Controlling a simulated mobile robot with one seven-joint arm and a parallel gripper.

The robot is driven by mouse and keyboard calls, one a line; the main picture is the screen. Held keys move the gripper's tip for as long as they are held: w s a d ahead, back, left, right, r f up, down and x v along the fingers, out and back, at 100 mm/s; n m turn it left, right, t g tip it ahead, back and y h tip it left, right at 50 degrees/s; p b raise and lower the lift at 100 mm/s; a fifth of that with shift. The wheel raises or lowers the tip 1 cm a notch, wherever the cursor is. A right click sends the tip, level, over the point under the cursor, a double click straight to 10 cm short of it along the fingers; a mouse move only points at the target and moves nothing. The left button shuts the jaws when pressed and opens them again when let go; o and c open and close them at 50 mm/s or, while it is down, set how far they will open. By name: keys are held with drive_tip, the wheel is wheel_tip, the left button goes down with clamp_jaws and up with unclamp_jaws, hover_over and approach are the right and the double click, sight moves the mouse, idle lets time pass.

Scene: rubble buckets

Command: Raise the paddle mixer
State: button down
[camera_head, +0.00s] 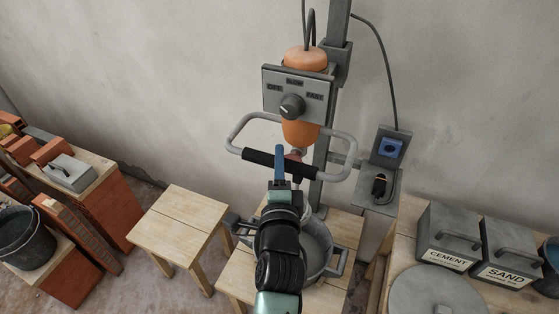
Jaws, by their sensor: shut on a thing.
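The paddle mixer has an orange motor body (299,133), a grey panel (270,87) marked OFF, SLOW and FAST with a dark knob (291,107), and a looped grey handlebar (345,143). It hangs on a grey upright post (330,140) by the wall. My gripper (279,160) is at the black grip (255,156) on the front of the handlebar and is shut on it. A grey bucket (318,240) stands on a wooden stool below. My arm hides the mixer's lower end and part of the bucket, so I cannot tell how deep the paddle sits.
An empty wooden stool (183,220) stands to the left. Cement (447,236) and sand (514,251) boxes and a round grey lid (435,291) are on the right table. A blue socket (390,148) is near the post. Bricks and a dark bucket (27,236) are far left.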

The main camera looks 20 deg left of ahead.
drive_tip(key=shift+w+r, duration=0.1)
drive_tip(key=shift+r, duration=0.45)
drive_tip(key=c, duration=0.6)
unclamp_jaws()
drive_tip(key=shift+o, duration=0.2)
drive_tip(key=shift+f, duration=0.2)
drive_tip(key=shift+s+f, duration=0.1)
drive_tip(key=shift+s, duration=0.15)
drive_tip(key=b+v, duration=0.3)
drive_tip(key=v, duration=0.9)
drive_tip(key=shift+s, duration=0.3)
